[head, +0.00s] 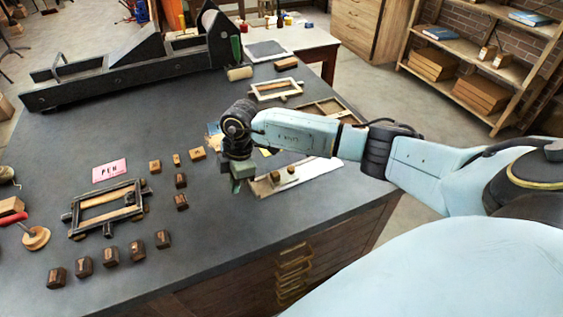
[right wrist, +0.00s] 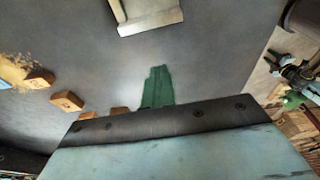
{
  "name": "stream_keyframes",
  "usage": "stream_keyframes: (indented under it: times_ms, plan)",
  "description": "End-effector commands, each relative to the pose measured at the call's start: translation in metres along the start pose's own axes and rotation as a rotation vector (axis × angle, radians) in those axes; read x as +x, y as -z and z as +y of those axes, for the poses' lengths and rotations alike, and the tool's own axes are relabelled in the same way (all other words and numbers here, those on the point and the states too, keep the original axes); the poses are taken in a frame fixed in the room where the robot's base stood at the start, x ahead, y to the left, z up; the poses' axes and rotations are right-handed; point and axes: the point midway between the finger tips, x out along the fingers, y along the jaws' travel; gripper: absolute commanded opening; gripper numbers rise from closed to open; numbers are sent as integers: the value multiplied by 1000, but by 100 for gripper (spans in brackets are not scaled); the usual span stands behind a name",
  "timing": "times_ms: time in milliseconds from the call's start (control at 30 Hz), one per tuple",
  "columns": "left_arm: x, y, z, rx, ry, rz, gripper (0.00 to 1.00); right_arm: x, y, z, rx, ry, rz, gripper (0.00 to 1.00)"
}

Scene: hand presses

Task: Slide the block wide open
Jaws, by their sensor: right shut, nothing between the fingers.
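My right gripper (head: 238,187) is shut and empty, pointing down over the grey worktop. Its green fingers (right wrist: 157,88) also show in the right wrist view. A pale flat plate (head: 322,170) with small wooden pieces (head: 284,177) lies just right of the gripper in the head view. A dark frame with wooden bars (head: 107,205) lies at the left, apart from the gripper. Small wooden blocks lie between them, such as a dark one (head: 181,202) and a light one (head: 198,153). Which block the task means cannot be told. My left gripper is not in view.
A long dark press (head: 100,85) stands at the back left. A pink card reading PEN (head: 110,171) lies behind the dark frame. Light wooden frames (head: 275,89) lie toward the back right. Several dark blocks (head: 110,256) lie at the front left. Bare worktop lies between.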

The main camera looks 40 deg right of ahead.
Motion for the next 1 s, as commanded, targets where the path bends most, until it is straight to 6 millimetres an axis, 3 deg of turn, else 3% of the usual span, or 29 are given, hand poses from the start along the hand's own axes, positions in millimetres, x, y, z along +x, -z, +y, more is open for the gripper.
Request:
stream_keyframes:
  times_ms: [633, 1000]
  plan:
    - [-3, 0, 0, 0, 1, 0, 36, 8, 38, 0, 1, 1, 0, 0]
    - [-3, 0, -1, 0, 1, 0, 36, 9, 43, 0, 1, 0, -1, 0]
